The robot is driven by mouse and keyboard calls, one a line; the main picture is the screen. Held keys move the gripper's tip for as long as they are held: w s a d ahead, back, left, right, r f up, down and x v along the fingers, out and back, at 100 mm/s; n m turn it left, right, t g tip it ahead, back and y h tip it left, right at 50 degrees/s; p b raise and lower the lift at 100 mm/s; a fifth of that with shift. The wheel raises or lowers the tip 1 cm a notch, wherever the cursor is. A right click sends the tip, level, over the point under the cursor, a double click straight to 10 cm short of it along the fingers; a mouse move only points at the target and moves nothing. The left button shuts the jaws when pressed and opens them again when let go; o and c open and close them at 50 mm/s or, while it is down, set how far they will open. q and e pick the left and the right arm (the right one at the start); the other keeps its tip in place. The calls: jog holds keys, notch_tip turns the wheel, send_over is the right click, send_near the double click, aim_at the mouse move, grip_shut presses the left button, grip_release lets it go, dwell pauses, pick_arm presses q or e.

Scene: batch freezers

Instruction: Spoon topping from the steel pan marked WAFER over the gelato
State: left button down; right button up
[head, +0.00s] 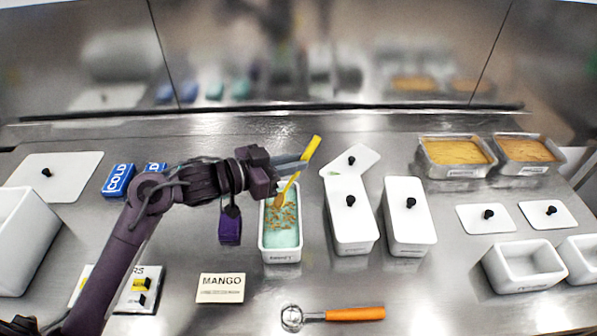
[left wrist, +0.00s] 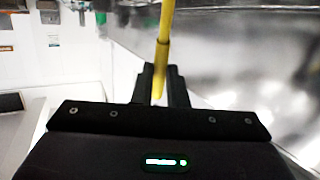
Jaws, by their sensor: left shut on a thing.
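My left gripper (head: 292,165) is shut on a yellow spoon (head: 312,147) above the far end of the open white gelato pan (head: 281,255). The spoon's yellow handle also shows between the fingers in the left wrist view (left wrist: 164,40). Its lower end reaches down over the pan; I cannot tell whether it touches the gelato. The pale green gelato (head: 281,236) carries scattered brown crumbs (head: 284,214). Two steel pans, left (head: 457,152) and right (head: 527,150), hold golden-brown topping at the back right. Their labels are too small to read. My right gripper is not in view.
Lidded white pans (head: 350,223) (head: 408,222) stand right of the gelato. A MANGO card (head: 221,288) and an orange-handled scoop (head: 350,314) lie in front. Blue COLD packs (head: 118,180) lie left. Empty white tubs (head: 523,268) stand front right. The steel back wall rises behind.

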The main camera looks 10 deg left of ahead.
pick_arm(q)
jog(key=shift+s+a+f+t+h+b, duration=0.1)
jog(key=shift+s+a+t+h+b, duration=0.75)
jog(key=shift+b, duration=0.65)
jog(key=shift+s+a+r+t+h+b, duration=0.25)
jog(key=shift+r+t+h+b, duration=0.15)
jog(key=shift+b, duration=0.25)
